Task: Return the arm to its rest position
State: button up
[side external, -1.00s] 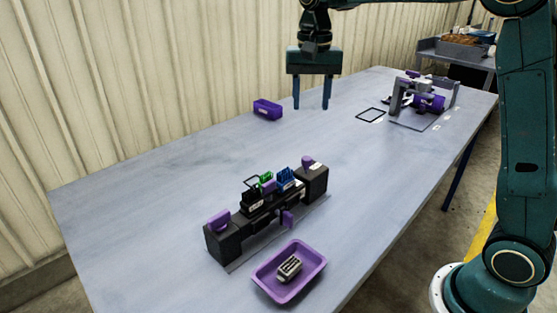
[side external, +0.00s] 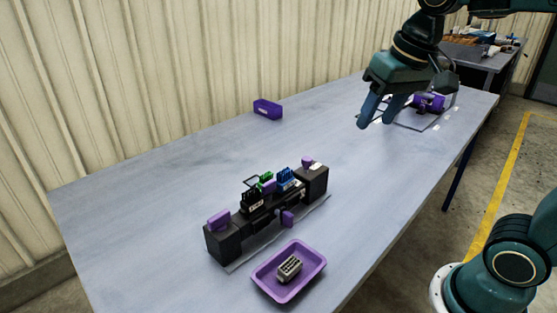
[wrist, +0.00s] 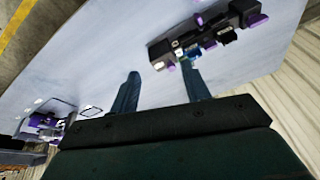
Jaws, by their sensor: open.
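My gripper (side external: 378,110) is open and empty, above the far right part of the table in the side view. Its two blue fingers point down and to the left. In the wrist view, the fingers of my gripper (wrist: 160,85) are spread apart with nothing between them but table surface behind. My gripper is tilted and clear of the table fixtures in view. It partly hides the purple-and-grey device (side external: 430,103) behind it.
A black fixture (side external: 228,242) with green, blue and black connectors stands mid-table. In front, a purple tray (side external: 316,270) holds a grey connector (side external: 289,268). A small purple bin (side external: 267,109) sits at the back edge. The table (side external: 150,210) is bare at left. Another bench (side external: 480,58) stands beyond.

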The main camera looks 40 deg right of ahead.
jog(key=s+f+n+t, duration=0.2)
jog(key=s+f, duration=0.3)
jog(key=s, duration=0.4)
jog(key=shift+s+a+n, duration=0.3)
jog(key=shift+a+n, duration=0.05)
jog(key=shift+n, duration=0.35)
